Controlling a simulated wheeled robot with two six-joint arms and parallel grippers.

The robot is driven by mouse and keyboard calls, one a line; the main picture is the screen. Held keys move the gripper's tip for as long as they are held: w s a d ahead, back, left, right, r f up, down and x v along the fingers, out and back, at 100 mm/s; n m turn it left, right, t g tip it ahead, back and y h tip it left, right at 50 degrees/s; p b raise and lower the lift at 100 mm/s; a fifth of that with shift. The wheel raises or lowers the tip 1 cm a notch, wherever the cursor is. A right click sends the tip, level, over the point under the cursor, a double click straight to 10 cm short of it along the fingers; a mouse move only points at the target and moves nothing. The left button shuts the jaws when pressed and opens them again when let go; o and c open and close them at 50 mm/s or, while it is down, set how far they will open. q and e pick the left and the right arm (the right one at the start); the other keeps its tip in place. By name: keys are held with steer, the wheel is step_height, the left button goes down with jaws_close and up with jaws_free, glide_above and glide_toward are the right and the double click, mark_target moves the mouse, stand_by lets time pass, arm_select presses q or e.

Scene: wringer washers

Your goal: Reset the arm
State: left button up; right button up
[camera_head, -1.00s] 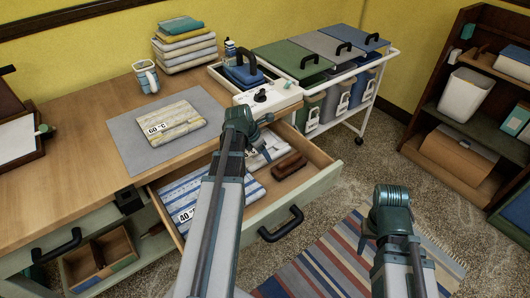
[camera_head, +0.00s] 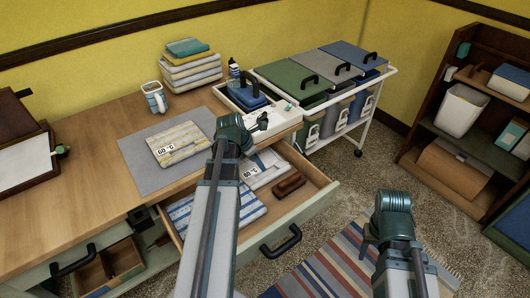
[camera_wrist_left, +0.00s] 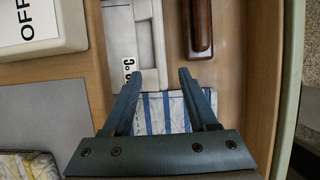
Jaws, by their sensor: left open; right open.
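My left gripper (camera_wrist_left: 161,80) is open and empty in the left wrist view, its two fingers apart above the open drawer. In the head view my left arm reaches over this drawer (camera_head: 290,222), and its fingers are mostly hidden behind the wrist. A blue-striped cloth (camera_wrist_left: 160,108), a pale grey cloth (camera_wrist_left: 120,38) with a partly hidden temperature label, and a brown wooden brush (camera_wrist_left: 200,28) lie in the drawer below. My right gripper (camera_head: 367,243) hangs above the floor at the right, holding nothing visible.
A grey mat (camera_head: 140,168) with a folded cloth (camera_head: 179,142) lies on the desk. A mug (camera_head: 154,97), folded stack (camera_head: 190,68) and white device (camera_head: 275,122) stand behind. A lidded bin trolley (camera_head: 378,100) and brown shelf (camera_head: 425,115) stand beyond. Floor space shows around a striped rug (camera_head: 320,265).

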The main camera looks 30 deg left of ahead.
arm_select(q)
steer(key=s+d+m+g+p, duration=0.1)
steer(key=d+m, duration=0.5)
steer(key=d, duration=0.1)
steer(key=s+d+r+m+g+p, duration=0.1)
steer(key=d+m, duration=0.5)
steer(key=d, duration=0.1)
steer(key=s+d+r+m+g+p, duration=0.1)
steer(key=d+m+p, duration=0.1)
steer(key=d+m, duration=0.4)
steer(key=shift+s+d+r+m+y, duration=0.25)
steer(key=shift+s+d+m+y, duration=0.05)
steer(key=shift+s+d, duration=0.1)
steer(key=s+d+r+m+g+y+p, duration=0.1)
steer(key=s+d+m, duration=0.7)
steer(key=m, duration=0.8)
steer(key=d+r+y+p, duration=0.1)
steer(key=d, duration=0.2)
steer(key=shift+s+d+r+m+g+y+p, duration=0.2)
steer(key=shift+d+r+m+g+y+p, duration=0.1)
steer(key=shift+d+r+m+p, duration=0.1)
